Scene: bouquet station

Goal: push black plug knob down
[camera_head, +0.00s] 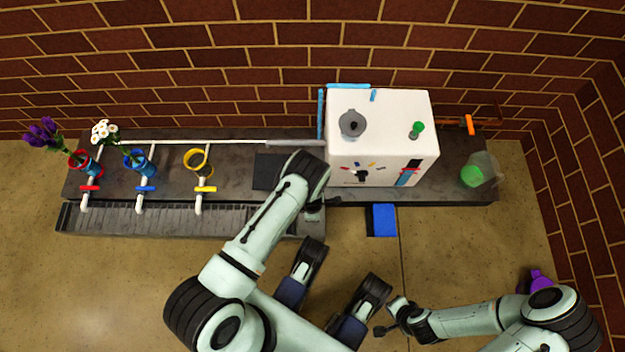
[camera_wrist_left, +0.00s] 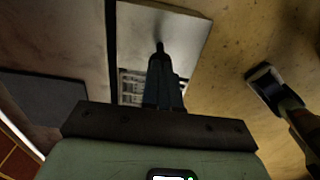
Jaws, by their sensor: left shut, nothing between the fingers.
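My left gripper (camera_head: 322,203) is by the front edge of the dark counter, just left of the white box, and partly hidden by its own arm. In the left wrist view its fingers (camera_wrist_left: 160,75) are shut and empty, pointing at a pale metal plate (camera_wrist_left: 186,35) with a slotted grate (camera_wrist_left: 131,85). I cannot make out the black plug knob for certain; the fingers or arm may hide it. My right gripper (camera_head: 388,318) is in front of the counter, low in the head view; I cannot tell its opening.
The white box (camera_head: 385,111) carries a grey funnel (camera_head: 351,123) and a green knob (camera_head: 417,128). A blue block (camera_head: 383,219) is at the counter's front. Flowers stand in red (camera_head: 77,161) and blue (camera_head: 136,160) holders; a yellow holder (camera_head: 197,158) is empty.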

